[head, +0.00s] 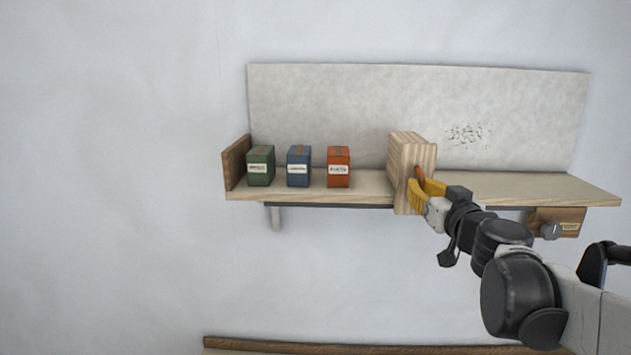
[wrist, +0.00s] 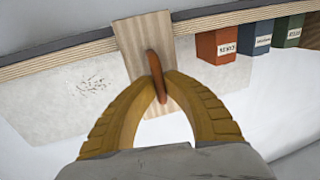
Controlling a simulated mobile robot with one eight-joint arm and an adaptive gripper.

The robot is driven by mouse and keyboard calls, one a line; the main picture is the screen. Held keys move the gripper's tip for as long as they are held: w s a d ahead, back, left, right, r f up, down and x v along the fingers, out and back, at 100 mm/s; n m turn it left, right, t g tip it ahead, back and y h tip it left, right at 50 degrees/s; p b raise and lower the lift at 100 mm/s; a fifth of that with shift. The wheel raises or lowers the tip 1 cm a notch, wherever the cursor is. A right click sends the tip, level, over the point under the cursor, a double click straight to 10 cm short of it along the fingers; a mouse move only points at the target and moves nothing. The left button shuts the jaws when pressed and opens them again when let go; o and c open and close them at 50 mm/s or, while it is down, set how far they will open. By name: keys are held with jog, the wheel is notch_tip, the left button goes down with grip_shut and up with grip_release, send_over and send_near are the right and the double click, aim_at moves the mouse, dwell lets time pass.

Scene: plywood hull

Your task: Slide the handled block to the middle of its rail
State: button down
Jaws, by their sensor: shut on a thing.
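My gripper (head: 419,187) has yellow fingers and comes from the lower right. In the wrist view its fingers (wrist: 160,92) are closed around the handle. The shelf (head: 500,187) runs along the wall. A separate rail is hard to make out; a dark strip (head: 330,205) runs under the shelf's front edge.
A green box (head: 261,166), a blue box (head: 299,166) and a red box (head: 338,167) stand left of the block, with a small gap before it. A wooden end board (head: 236,162) closes the left end. The shelf right of the block is clear. A wooden box with a knob (head: 567,221) hangs below right.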

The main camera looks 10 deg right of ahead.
jog(key=c, duration=1.5)
grip_release()
jog(key=shift+o, duration=0.2)
jog(key=s, duration=1.2)
jog(key=shift+a, duration=0.2)
jog(key=shift+f, duration=0.1)
